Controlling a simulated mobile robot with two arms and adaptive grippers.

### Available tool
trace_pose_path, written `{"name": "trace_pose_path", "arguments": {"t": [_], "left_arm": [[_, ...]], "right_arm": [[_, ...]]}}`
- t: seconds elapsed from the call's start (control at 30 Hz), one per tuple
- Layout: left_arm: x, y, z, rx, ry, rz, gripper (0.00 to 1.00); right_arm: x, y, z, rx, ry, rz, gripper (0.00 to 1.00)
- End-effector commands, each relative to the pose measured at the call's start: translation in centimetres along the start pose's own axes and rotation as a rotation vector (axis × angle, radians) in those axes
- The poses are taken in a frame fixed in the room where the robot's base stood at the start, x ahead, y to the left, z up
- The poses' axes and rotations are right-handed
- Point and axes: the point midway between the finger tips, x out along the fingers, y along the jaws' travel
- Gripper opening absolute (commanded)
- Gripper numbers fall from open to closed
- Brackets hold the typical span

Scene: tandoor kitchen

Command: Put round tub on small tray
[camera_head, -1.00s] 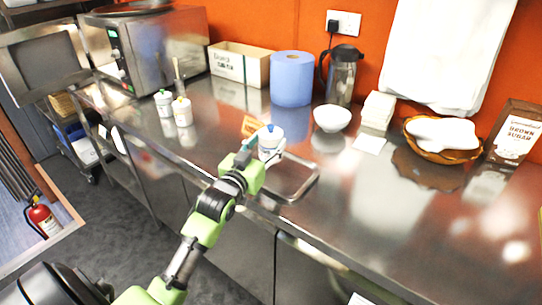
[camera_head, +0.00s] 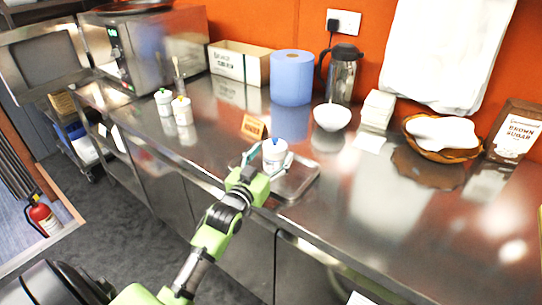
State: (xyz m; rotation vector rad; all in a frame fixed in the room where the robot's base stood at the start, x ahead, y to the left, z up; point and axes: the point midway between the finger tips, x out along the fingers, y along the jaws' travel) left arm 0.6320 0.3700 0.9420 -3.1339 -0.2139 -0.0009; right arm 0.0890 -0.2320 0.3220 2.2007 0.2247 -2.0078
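The fingers look spread, with a slight gap at the tub's left side. The tub's base is partly hidden by the gripper. My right gripper is not in view.
A small orange sign (camera_head: 254,127) stands just behind the tub. A white bowl (camera_head: 332,117), blue paper roll (camera_head: 292,78) and flask (camera_head: 341,75) stand farther back. The counter right of the tray is clear.

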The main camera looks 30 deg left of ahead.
Motion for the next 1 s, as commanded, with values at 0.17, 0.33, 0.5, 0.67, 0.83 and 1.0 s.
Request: {"name": "trace_pose_path", "arguments": {"t": [0.17, 0.33, 0.5, 0.67, 0.83, 1.0], "left_arm": [[0.0, 0.0, -0.1, 0.000, 0.000, 0.000, 0.65], [-1.0, 0.0, 0.0, 0.000, -0.001, 0.000, 0.65], [-4.0, 0.0, 0.1, 0.000, -0.002, 0.000, 0.65], [-7.3, 0.0, 0.1, 0.001, -0.003, 0.000, 0.65], [-10.1, 0.0, 0.0, 0.000, -0.003, 0.000, 0.65], [-11.6, 0.0, -0.1, 0.000, -0.001, 0.000, 0.65]], "right_arm": [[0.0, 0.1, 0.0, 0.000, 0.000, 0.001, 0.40], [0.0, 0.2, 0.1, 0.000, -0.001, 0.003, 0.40], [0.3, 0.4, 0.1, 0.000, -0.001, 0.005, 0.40], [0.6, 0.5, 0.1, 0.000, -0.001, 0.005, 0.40], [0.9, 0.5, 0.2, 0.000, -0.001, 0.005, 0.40], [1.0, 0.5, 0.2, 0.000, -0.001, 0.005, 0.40]]}}
